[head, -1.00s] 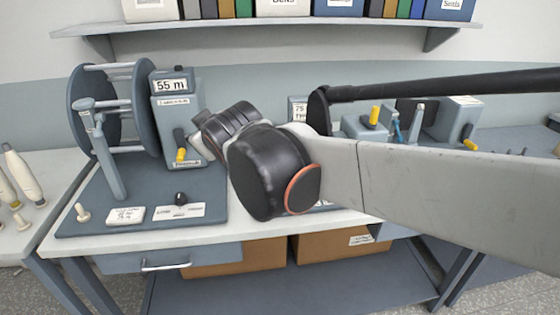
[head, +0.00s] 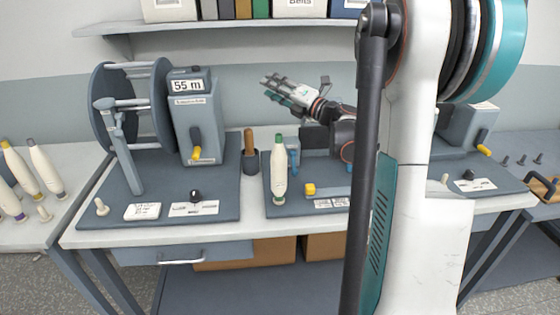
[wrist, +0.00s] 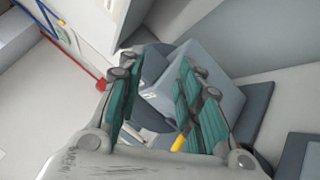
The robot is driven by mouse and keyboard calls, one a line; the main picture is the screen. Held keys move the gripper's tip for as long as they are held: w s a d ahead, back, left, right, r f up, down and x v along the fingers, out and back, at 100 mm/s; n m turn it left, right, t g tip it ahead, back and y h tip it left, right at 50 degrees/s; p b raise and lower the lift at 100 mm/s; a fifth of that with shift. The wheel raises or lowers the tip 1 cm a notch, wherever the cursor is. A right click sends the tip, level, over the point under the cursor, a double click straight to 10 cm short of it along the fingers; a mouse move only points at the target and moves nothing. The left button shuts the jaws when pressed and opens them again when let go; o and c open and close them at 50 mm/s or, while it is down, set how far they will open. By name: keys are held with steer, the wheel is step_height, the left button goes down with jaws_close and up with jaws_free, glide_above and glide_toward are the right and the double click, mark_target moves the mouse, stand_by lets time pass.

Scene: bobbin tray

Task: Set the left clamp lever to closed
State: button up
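The left machine (head: 195,115), a grey-blue box marked "55 m", stands beside a spool frame. A dark lever with a yellow tip (head: 196,153) hangs on its front and points down; I take this as the left clamp lever. My gripper (head: 272,90) is in the air to the right of this machine, above the bench, fingers toward the left. In the wrist view the green-padded fingers of my gripper (wrist: 157,78) are apart with nothing held. The machine (wrist: 205,85) and the lever's yellow tip (wrist: 180,143) show beyond them, partly hidden by the right finger.
A green-topped bobbin (head: 279,170) and a wooden-handled tool (head: 249,148) stand right of the left machine. A black knob (head: 195,196) sits on its base. A right machine (head: 466,125) has another yellow-tipped lever (head: 484,150). A shelf (head: 240,28) runs above.

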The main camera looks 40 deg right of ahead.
steer(key=s+d+f+n+g+y, duration=0.1)
steer(key=s+d+f+n+g, duration=0.1)
steer(key=s+d+f, duration=0.4)
steer(key=s+d+f+n+g, duration=0.25)
steer(key=s+f, duration=0.25)
steer(key=f, duration=0.3)
steer(key=n+g+y, duration=0.1)
steer(key=n+g, duration=0.1)
glide_toward(294, 165)
steer(key=v, duration=0.5)
steer(key=shift+d+f+p, duration=0.15)
steer(key=shift+f+p, duration=0.2)
steer(key=shift+w+f, duration=0.1)
steer(key=shift+f, duration=0.05)
steer(key=b+x, duration=0.3)
steer(key=x, duration=1)
steer(key=shift+w+b, duration=0.2)
steer(key=shift+b, duration=0.1)
jaws_close()
